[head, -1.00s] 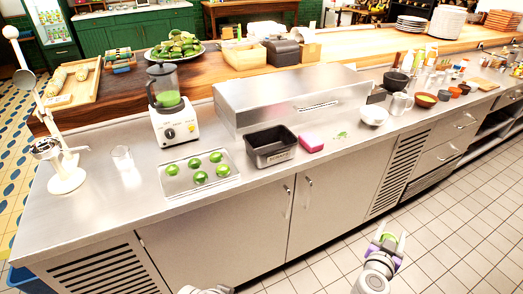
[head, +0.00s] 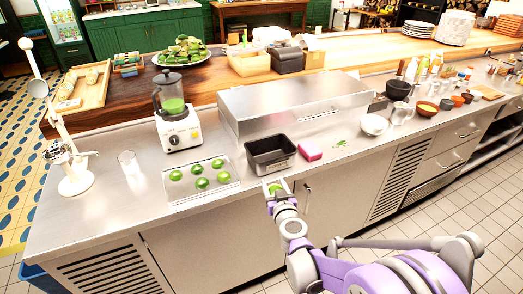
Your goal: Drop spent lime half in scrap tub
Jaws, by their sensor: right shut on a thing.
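The dark rectangular scrap tub (head: 270,162) stands near the front edge of the steel counter in the head view. My right gripper (head: 274,188) is at the counter's front edge, just in front of the tub and, in the picture, below it. It is shut on a green lime half (head: 275,186), mostly covered by the fingers. Several other green lime halves (head: 201,183) sit on a flat tray to the left of the tub. My left gripper is not in view.
A pink sponge (head: 310,152) lies right of the tub. A blender (head: 174,118) stands behind the tray (head: 226,186). A clear glass (head: 128,162) and a white lever press (head: 72,178) stand at left. A raised steel box (head: 290,100) is behind the tub.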

